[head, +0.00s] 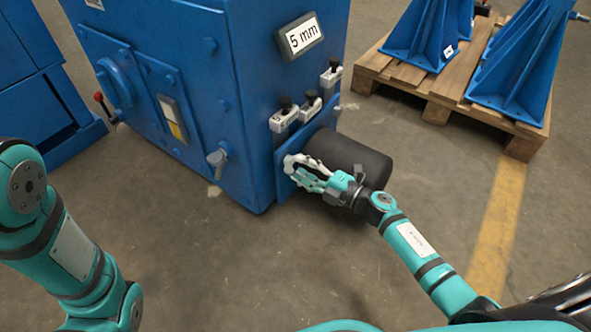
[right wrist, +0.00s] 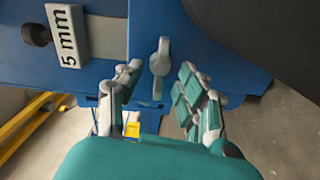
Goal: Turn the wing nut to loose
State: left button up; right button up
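The grey wing nut (right wrist: 159,62) sits on the blue plate in the right wrist view, with one wing up and one down. My right gripper (right wrist: 161,67) is open, one finger on each side of the wing nut, with visible gaps between the nut and the fingers. In the head view my right gripper (head: 300,167) is at the blue mounting plate beside the dark motor cylinder; I cannot make out the wing nut there. My left arm shows at the left, but its gripper is out of view.
The dark motor cylinder (head: 352,160) is close to my right gripper. A wooden pallet (head: 440,95) with blue brackets stands at the back right. Floor in front is clear.

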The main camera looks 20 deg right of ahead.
aim_at(293, 163)
jog(key=shift+b+x, duration=0.35)
jog(key=shift+x, duration=1.05)
jog(key=shift+c, duration=0.5)
grip_shut()
